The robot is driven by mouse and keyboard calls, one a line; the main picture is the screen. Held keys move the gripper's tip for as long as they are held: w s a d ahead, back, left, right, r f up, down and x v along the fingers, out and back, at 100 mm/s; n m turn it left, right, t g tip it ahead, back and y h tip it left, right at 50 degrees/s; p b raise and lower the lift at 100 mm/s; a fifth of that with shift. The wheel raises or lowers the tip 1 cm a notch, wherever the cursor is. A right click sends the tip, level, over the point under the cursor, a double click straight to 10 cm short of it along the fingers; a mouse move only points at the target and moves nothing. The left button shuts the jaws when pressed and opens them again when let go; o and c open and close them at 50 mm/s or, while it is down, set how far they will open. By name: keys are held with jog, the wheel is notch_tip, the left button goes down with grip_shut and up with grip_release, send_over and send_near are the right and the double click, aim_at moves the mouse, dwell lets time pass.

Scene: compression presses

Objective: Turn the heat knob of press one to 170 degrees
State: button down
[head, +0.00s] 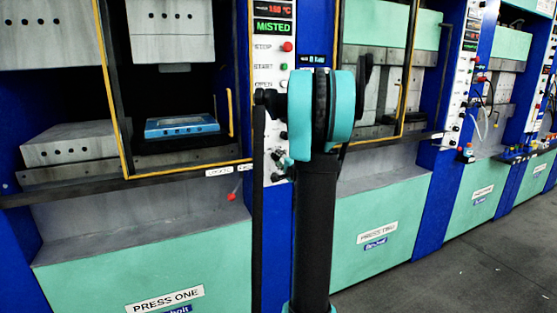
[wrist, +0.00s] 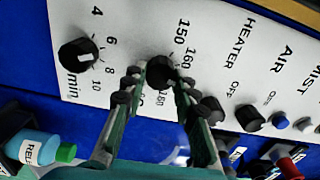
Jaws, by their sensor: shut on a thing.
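The heat knob (wrist: 162,72) is a round black knob on the white panel in the wrist view. Its printed scale shows 150 and 160 beside it; lower numbers are partly covered by my fingers. My gripper (wrist: 160,82) has one green finger with dark pads on each side of the knob and is shut on it. The knob's pointer mark is not clear. In the head view, press one (head: 150,265) stands at left, with its control panel (head: 272,85) beside it. The panel's red temperature display (head: 274,9) is too blurred to read surely. My arm hides the knob there.
A minute knob (wrist: 78,53) sits left of the heat knob, and a heater switch (wrist: 248,115) to the right. A bottle with a green cap (wrist: 66,153) is at lower left. Press two (head: 385,200) stands right of the panel. Grey floor (head: 480,260) is clear.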

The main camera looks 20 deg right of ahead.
jog(key=shift+m, duration=1.5)
jog(key=c, duration=1.2)
grip_release()
jog(key=s, duration=1.2)
jog(key=shift+d, duration=0.25)
jog(key=shift+a+f, duration=0.1)
